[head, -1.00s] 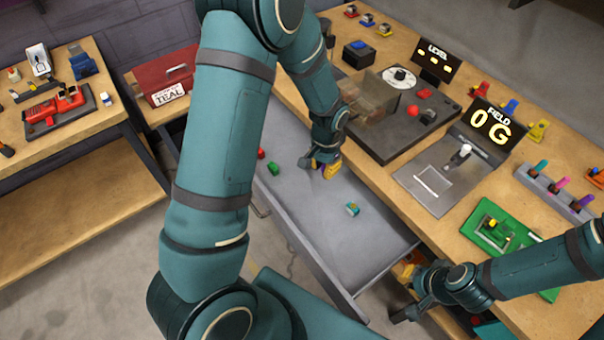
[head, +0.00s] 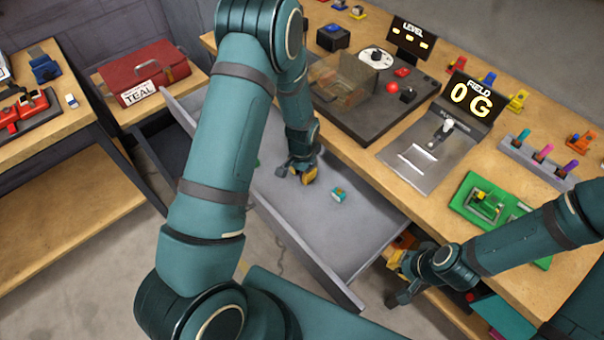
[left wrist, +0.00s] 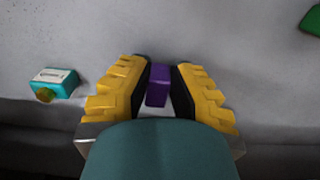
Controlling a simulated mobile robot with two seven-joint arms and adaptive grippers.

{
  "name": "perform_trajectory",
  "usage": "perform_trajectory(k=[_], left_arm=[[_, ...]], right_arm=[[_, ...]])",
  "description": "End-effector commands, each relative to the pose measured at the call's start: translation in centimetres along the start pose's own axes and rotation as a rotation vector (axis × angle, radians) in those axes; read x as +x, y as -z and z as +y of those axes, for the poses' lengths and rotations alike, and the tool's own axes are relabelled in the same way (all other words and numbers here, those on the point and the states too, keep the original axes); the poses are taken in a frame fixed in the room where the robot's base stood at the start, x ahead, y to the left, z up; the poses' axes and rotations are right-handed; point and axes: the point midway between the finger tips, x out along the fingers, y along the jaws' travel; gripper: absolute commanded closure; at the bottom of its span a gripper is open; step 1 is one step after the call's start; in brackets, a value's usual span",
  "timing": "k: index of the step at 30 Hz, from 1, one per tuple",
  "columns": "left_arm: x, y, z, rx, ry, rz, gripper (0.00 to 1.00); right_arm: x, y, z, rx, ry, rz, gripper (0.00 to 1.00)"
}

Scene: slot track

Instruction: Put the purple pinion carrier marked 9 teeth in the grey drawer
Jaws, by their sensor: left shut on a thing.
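The purple pinion carrier (left wrist: 157,85) is between the yellow-padded fingers of my left gripper (left wrist: 160,88) in the left wrist view. My left gripper (head: 297,173) is shut on it, low inside the open grey drawer (head: 330,232). Whether the carrier touches the drawer floor cannot be told, and its tooth marking is not readable. In the head view the carrier is hidden by the gripper. My right gripper (head: 398,290) is beside the bench's front edge at lower right; its fingers are not clear.
A teal carrier (head: 338,194) lies in the drawer right of my left gripper; it also shows in the left wrist view (left wrist: 53,83). A green piece (left wrist: 312,20) lies on the other side. The red box labelled TEAL (head: 145,80) stands at left. The drawer's front half is clear.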

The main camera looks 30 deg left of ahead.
Motion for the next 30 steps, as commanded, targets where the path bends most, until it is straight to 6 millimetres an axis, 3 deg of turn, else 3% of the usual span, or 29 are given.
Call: perform_trajectory(k=[12,13,14,15,25,30], left_arm=[[0.7,0.0,0.0,0.000,0.000,0.001,1.00],[0.7,0.0,0.0,0.000,0.000,0.001,0.72],[0.6,0.0,0.0,0.001,0.000,0.001,0.61],[0.6,0.0,0.0,0.000,0.000,0.001,0.57],[0.4,0.0,0.0,0.000,0.000,0.001,0.57],[-1.5,0.1,0.0,0.000,0.001,0.002,0.57]], right_arm=[[0.4,0.0,0.2,0.000,0.000,0.002,1.00],[0.4,0.1,0.1,0.000,0.000,0.002,1.00],[0.3,0.1,0.1,0.000,0.000,0.002,1.00],[0.3,0.1,0.1,0.000,0.000,0.002,1.00],[0.2,0.1,0.1,0.000,0.000,0.002,1.00],[-0.5,0.0,-0.2,0.000,0.000,-0.001,1.00]])
